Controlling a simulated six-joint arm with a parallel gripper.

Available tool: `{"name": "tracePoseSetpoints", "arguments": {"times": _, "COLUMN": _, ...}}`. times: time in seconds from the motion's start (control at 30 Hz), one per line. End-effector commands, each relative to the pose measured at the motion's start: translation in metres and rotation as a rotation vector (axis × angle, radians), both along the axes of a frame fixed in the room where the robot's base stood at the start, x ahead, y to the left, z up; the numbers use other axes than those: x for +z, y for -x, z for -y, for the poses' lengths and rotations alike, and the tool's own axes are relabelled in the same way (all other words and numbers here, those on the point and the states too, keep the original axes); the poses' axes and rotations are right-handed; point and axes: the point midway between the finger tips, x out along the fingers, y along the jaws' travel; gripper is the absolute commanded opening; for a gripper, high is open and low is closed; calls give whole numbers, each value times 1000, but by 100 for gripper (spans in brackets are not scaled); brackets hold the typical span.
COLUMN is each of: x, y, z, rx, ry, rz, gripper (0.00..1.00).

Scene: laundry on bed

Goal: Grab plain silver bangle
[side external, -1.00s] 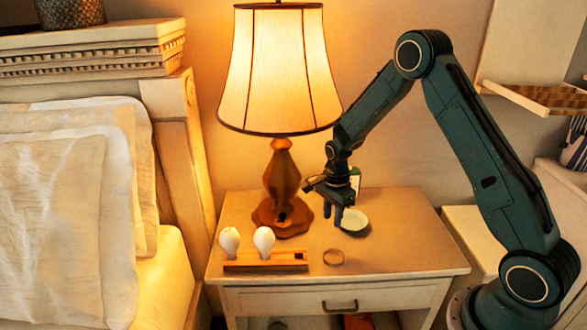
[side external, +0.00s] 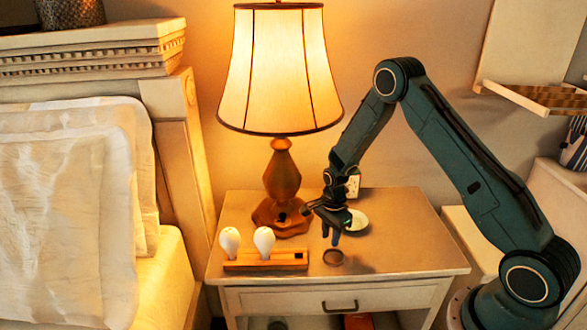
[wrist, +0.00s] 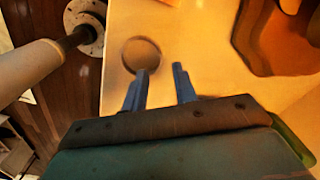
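The plain silver bangle (side external: 333,257) lies flat on the nightstand top near its front edge, and looks brownish in the warm light. In the wrist view the bangle (wrist: 142,54) shows as a thin ring just beyond the left fingertip. My gripper (side external: 331,238) points down above and slightly behind the bangle. In the wrist view the fingers of my gripper (wrist: 162,70) are apart with nothing between them. The fingertips look close to the bangle, but I cannot tell their exact height above it.
A wooden holder (side external: 280,266) with two white bulbs (side external: 264,240) stands left of the bangle. A lit lamp (side external: 283,175) stands behind it. The nightstand top (side external: 410,250) is clear on the right.

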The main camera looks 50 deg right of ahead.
Motion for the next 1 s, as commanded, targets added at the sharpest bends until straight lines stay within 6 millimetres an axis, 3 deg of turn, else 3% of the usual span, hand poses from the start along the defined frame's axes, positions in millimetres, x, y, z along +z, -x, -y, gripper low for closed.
{"name": "tracePoseSetpoints", "arguments": {"times": 0.4, "x": -41, "y": 1, "z": -3, "rx": 0, "ry": 0, "rz": -1, "gripper": 28}}
{"name": "tracePoseSetpoints", "arguments": {"times": 0.97, "x": -43, "y": 1, "z": -3, "rx": 0, "ry": 0, "rz": 0, "gripper": 28}}
{"name": "tracePoseSetpoints", "arguments": {"times": 1.0, "x": -43, "y": 1, "z": -3, "rx": 0, "ry": 0, "rz": 0, "gripper": 24}}
